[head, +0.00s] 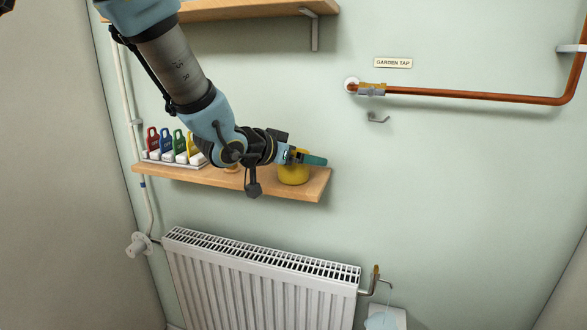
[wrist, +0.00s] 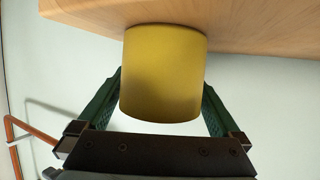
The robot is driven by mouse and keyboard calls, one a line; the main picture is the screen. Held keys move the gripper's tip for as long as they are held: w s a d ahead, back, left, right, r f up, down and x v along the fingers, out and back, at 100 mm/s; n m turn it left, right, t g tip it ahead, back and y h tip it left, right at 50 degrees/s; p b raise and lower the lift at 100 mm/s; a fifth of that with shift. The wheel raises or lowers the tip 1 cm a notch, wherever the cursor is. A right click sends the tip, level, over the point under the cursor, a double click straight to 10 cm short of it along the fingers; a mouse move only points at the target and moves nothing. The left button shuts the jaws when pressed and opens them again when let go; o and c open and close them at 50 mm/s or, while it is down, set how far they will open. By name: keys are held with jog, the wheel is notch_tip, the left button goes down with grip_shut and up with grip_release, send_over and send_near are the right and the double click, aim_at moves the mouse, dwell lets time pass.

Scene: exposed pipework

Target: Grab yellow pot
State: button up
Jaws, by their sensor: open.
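The yellow pot (head: 293,175) stands near the right end of the wooden shelf in the head view, partly covered by my gripper. In the wrist view the yellow pot (wrist: 163,75) fills the middle, with its base on the shelf. My gripper (head: 312,160) is at the pot in the head view. In the wrist view my gripper (wrist: 162,98) is open, with one green finger on each side of the pot. I cannot tell whether either finger touches it.
The wooden shelf (head: 228,178) also holds a rack of coloured tags (head: 172,157) on the left. A higher shelf (head: 232,9) is above. A white radiator (head: 262,275) stands below. A copper pipe (head: 470,95) runs along the wall at right.

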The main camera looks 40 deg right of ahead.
jog(key=shift+c, duration=0.4)
jog(key=c, duration=1.1)
